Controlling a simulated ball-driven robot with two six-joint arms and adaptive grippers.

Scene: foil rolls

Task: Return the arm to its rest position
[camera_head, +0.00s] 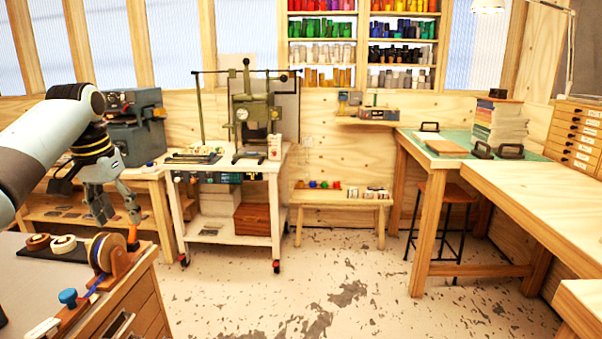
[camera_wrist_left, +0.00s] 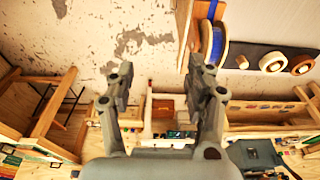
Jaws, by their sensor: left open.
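My left arm comes in from the left in the head view, reaching over a wooden cabinet (camera_head: 140,283). My left gripper (camera_head: 117,212) points down, open, above the far right edge of that cabinet. In the left wrist view the two fingers (camera_wrist_left: 160,80) are spread apart with nothing between them. A roll with a blue band (camera_head: 101,252) sits in a wooden holder (camera_head: 122,264) just below the fingers; it also shows in the left wrist view (camera_wrist_left: 218,42), beside one finger. I cannot tell whether finger and holder touch. My right gripper is out of view.
A brown roll (camera_head: 38,241) and a white roll (camera_head: 63,244) lie on a dark mat on the cabinet. A white cart (camera_head: 230,172) with a press is beyond. The floor (camera_head: 320,290) in the middle is clear.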

